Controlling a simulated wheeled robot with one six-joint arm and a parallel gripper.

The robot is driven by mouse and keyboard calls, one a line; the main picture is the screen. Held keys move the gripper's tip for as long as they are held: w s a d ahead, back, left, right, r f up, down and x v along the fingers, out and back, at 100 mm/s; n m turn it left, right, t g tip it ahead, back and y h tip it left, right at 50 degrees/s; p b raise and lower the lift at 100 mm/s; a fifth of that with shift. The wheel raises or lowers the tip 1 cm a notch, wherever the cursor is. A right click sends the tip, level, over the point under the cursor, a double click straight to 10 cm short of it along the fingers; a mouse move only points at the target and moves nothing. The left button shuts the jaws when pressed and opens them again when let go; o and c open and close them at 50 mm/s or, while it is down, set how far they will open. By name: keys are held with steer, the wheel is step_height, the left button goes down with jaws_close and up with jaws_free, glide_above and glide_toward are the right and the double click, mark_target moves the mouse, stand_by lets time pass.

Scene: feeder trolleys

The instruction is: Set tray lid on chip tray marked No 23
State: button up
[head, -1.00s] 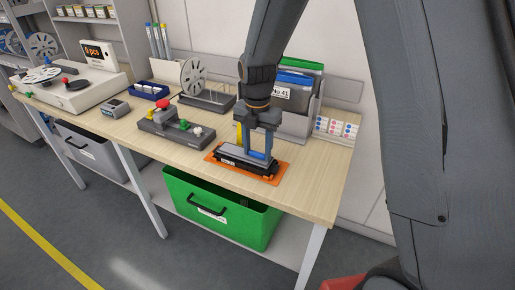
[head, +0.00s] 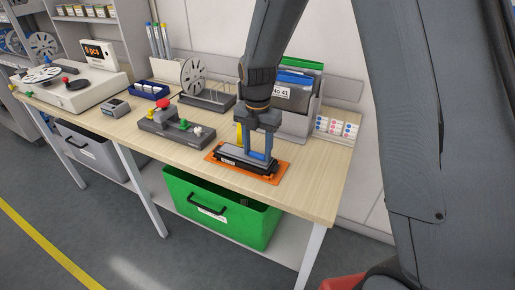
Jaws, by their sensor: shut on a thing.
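A black chip tray (head: 262,172) lies on an orange mat (head: 284,176) near the front right of the wooden bench. A flat grey tray lid (head: 235,152) lies along the top of the tray, lined up with it. Whether it rests fully on the tray or sits just above it, I cannot tell. My gripper (head: 258,156) points straight down over the mat, its blue fingers shut on the lid. A small white label shows on the tray's front side, too small to read.
Behind my gripper stands a grey holder (head: 296,124) with folders, one marked No 41. A control box (head: 174,132) with a red button and coloured knobs stands to the left. A green bin (head: 220,208) sits below the bench. Bare bench top lies right of the mat.

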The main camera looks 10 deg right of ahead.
steer(key=shift+f, duration=0.3)
steer(key=o, duration=1.1)
steer(key=shift+r, duration=0.1)
step_height(320, 180, up, 6)
steer(key=p, duration=0.4)
steer(key=s+d+m+b, duration=0.1)
steer(key=s+d+m, duration=0.2)
steer(key=s+m, duration=0.3)
steer(key=s+d+m+t+b, duration=0.1)
steer(key=s+d+m, duration=0.3)
steer(key=m, duration=0.9)
steer(key=s+d+m+b, duration=0.2)
steer(key=s+d+m, duration=0.2)
steer(key=s+m, duration=0.4)
steer(key=shift+r+m, duration=0.2)
steer(key=shift+m, duration=0.9)
